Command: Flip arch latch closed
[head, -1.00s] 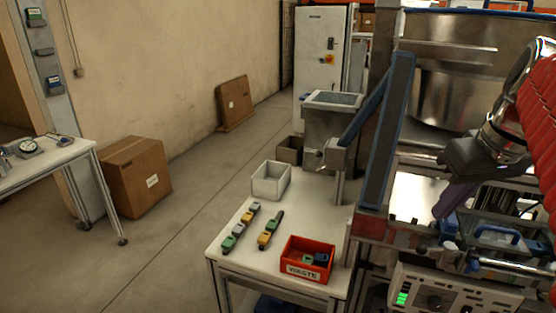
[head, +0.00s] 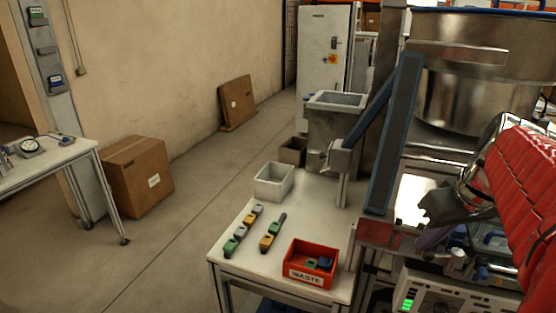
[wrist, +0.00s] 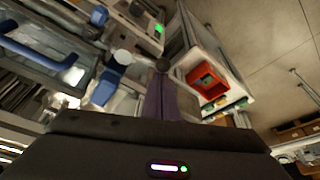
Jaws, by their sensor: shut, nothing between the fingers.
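My gripper (wrist: 162,88) shows in the wrist view as purple fingers, shut and empty. In the head view only a small purple part of my gripper (head: 430,238) shows, below my dark wrist. A blue arched handle (wrist: 38,45) lies on a clear-topped box at the left of the wrist view, apart from my fingers. A blue lever piece with a white round end (wrist: 123,57) is closer, just left of the fingertips. I cannot tell which of these is the arch latch, or its position. In the head view my arm hides most of this area.
A white table (head: 225,240) holds a red waste bin (head: 311,264), a white bin (head: 273,181) and several coloured blocks. A control box with a green display (head: 408,303) stands below my gripper. A blue post (head: 395,130) and a large steel drum (head: 460,85) stand close by.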

